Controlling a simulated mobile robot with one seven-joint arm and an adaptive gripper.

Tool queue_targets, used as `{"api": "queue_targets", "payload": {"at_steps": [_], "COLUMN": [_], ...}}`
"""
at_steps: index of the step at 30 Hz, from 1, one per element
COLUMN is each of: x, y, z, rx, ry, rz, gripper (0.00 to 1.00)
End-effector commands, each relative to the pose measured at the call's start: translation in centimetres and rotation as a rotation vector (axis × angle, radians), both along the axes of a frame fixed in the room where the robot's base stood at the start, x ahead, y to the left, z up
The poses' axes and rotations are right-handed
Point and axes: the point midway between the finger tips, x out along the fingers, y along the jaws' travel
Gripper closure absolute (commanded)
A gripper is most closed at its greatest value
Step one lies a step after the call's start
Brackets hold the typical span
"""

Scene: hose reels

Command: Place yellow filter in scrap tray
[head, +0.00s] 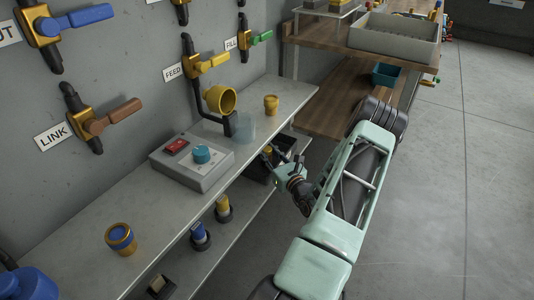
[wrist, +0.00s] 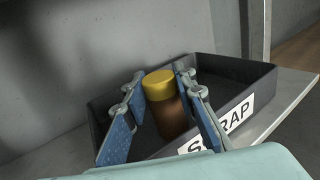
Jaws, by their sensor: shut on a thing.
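The yellow filter (wrist: 166,108), with a yellow cap and a brown body, is upright between my fingers in the wrist view. My gripper (wrist: 160,98) is shut on it, one blue-padded finger on each side. The black scrap tray (wrist: 240,66), with a white SCRAP label partly covered by a finger, surrounds the filter in this view. I cannot tell whether the filter's base touches the tray floor. In the head view my gripper (head: 281,166) is at the tray on the lower shelf, below the grey worktop. The filter's yellow cap (head: 267,150) shows there, mostly hidden.
The grey worktop (head: 75,222) overhangs the lower shelf. Blue (head: 200,236) and yellow (head: 223,208) filters stand in holders below. Open floor lies to the right.

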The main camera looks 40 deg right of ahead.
Motion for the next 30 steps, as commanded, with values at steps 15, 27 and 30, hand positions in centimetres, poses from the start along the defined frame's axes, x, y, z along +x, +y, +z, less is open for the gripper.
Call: {"api": "queue_targets", "payload": {"at_steps": [15,27,30], "x": [0.0,-1.5,-3.5], "y": [0.0,0.3,0.8], "z": [-0.2,0.3,0.3], "rx": [0.0,0.0,0.003], "ry": [0.0,0.002,0.002], "rz": [0.0,-0.002,-0.003], "gripper": [0.58,0.58,0.58]}}
